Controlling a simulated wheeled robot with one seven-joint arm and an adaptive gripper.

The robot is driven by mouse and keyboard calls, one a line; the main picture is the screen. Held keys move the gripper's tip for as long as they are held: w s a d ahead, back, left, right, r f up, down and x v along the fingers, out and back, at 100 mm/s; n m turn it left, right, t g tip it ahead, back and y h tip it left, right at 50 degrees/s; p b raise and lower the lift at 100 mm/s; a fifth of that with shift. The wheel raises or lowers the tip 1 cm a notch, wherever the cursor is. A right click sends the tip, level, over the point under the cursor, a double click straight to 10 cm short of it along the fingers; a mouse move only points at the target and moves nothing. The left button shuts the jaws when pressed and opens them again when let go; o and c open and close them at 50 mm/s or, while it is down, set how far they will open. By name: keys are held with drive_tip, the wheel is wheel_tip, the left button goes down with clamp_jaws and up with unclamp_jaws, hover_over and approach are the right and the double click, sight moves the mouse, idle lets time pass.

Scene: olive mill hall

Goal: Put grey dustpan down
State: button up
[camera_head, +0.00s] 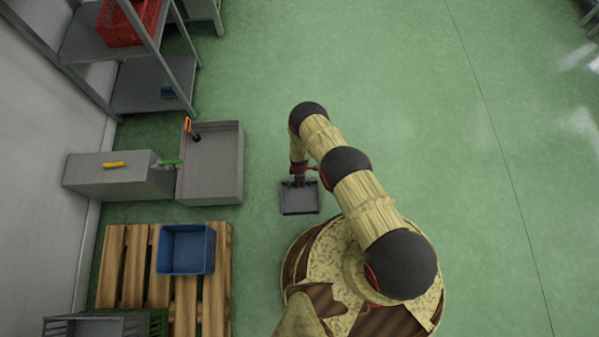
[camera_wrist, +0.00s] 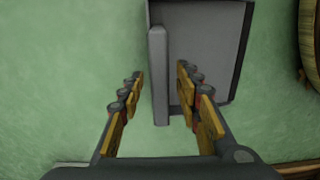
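The grey dustpan (camera_head: 299,199) shows in the head view below the end of my arm, over the green floor. In the wrist view the dustpan (camera_wrist: 215,45) lies flat, with its bar-like handle (camera_wrist: 158,60) pointing toward me. My gripper (camera_wrist: 160,80) is open, its orange-padded fingers spread to either side of the handle's line, with a visible gap on each side. In the head view the gripper (camera_head: 299,180) is small and partly hidden by my arm. Whether the dustpan rests fully on the floor is hard to tell.
Left of the dustpan stand a grey open bin (camera_head: 222,165) and a grey block (camera_head: 120,182) with a yellow-handled item (camera_head: 114,164). A wooden pallet (camera_head: 133,265) carries a blue crate (camera_head: 186,271). A shelf (camera_head: 150,90) stands at upper left. Floor to the right is clear.

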wheel_tip(320, 180, up, 12)
drive_tip(key=p, duration=0.5)
drive_tip(key=shift+r, duration=0.15)
